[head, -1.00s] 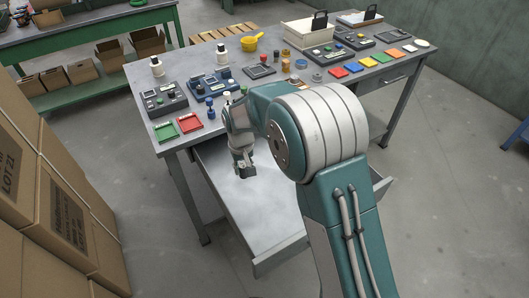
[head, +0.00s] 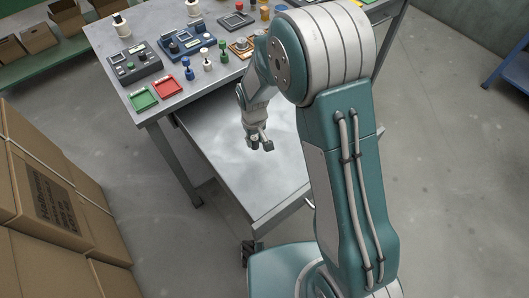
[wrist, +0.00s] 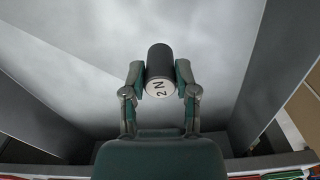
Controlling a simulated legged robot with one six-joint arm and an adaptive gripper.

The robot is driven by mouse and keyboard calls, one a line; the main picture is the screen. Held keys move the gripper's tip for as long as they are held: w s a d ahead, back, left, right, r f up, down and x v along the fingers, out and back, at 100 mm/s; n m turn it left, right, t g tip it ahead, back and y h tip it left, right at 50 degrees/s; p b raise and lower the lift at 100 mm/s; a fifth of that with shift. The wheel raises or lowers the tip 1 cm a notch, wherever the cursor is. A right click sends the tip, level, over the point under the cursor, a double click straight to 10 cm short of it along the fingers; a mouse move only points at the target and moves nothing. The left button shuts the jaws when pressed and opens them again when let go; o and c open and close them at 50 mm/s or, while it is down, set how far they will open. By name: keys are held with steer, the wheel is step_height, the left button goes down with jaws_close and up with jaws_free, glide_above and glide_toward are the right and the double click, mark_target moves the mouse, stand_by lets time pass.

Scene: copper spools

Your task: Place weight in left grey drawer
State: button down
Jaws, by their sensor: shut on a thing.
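My gripper (head: 260,144) is above the open grey drawer (head: 228,172) under the table. In the wrist view my gripper (wrist: 160,84) is shut on a dark cylindrical weight (wrist: 159,58). The weight's pale end face is marked "2 N". The grey floor of the drawer (wrist: 75,75) fills most of the wrist view behind the weight, and I see nothing lying on it. The gap between the weight and the drawer floor is hard to judge. My arm hides the drawer's right part in the head view.
The table (head: 97,37) carries a green tray (head: 143,99), a red tray (head: 166,87), a blue device (head: 187,43) and a dark device (head: 134,63). Stacked cardboard boxes (head: 50,195) stand at the left. Grey floor is clear between boxes and drawer.

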steer(key=shift+s+d+f, duration=0.25)
steer(key=shift+d+f, duration=0.15)
steer(key=shift+f, duration=0.2)
steer(key=shift+s+d+f, duration=0.2)
steer(key=shift+d+f, duration=0.2)
steer(key=shift+f, duration=0.2)
steer(key=shift+s+d+f, duration=0.15)
steer(key=shift+d+f, duration=0.3)
steer(key=shift+d, duration=0.05)
steer(key=f, duration=0.3)
steer(key=shift+s+d+f, duration=0.1)
steer(key=shift+d+f, duration=0.1)
steer(key=shift+f, duration=0.1)
steer(key=shift+a, duration=0.1)
steer(key=shift+c, duration=1.9)
jaws_free()
steer(key=shift+r, duration=0.1)
